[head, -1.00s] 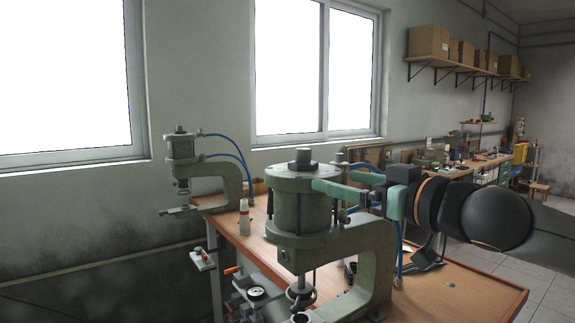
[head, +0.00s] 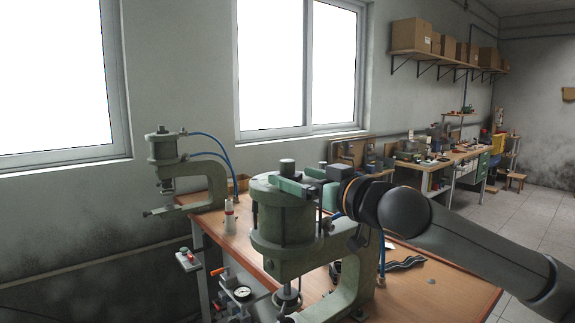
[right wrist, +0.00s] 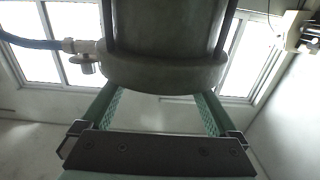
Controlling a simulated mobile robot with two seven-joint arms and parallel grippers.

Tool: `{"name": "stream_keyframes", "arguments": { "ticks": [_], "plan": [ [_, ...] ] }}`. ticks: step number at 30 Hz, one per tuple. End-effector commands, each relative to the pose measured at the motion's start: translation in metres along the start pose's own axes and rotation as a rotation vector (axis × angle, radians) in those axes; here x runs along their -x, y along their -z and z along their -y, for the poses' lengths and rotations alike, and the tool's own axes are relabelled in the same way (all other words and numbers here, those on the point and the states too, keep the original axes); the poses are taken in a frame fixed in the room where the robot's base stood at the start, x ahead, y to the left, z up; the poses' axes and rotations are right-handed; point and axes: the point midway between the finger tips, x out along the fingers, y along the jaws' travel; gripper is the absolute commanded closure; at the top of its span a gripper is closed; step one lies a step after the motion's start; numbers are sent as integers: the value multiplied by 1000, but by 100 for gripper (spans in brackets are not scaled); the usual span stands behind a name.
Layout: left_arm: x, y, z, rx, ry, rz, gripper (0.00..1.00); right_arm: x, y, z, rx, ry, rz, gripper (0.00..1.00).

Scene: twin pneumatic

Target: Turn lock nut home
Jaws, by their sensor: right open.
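The near green press (head: 283,222) has an upright cylinder on a C-shaped frame. A dark nut or stud end (head: 287,166) sticks up from its top cap. My right gripper (head: 289,177) is at that top, with green fingers open on either side of the dark piece, one nearer and one farther. I cannot tell whether they touch it. In the right wrist view the two fingers (right wrist: 157,108) stand apart, with a round green cylinder end (right wrist: 165,72) beyond and between them; the nut is not distinguishable there. My left gripper is not in view.
A second, smaller press (head: 165,165) with blue hoses stands at the far left of the wooden bench (head: 420,290). A blue hose (right wrist: 30,42) with a fitting shows in the wrist view.

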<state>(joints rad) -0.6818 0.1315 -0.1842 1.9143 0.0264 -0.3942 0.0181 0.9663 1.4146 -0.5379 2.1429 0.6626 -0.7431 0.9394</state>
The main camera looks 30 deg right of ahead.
Motion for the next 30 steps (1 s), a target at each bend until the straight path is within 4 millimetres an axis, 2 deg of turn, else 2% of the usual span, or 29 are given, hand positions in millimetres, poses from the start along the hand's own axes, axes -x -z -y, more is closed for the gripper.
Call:
{"name": "stream_keyframes", "arguments": {
  "ticks": [3,9,19,30],
  "plan": [
    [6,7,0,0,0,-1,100,-16,3,1,-3,1,-1,5],
    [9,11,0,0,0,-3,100,-31,2,1,1,1,-1,5],
    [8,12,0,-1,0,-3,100,-34,0,0,3,0,0,5],
    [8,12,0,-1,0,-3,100,-34,0,0,2,0,0,45]
  ]
}}
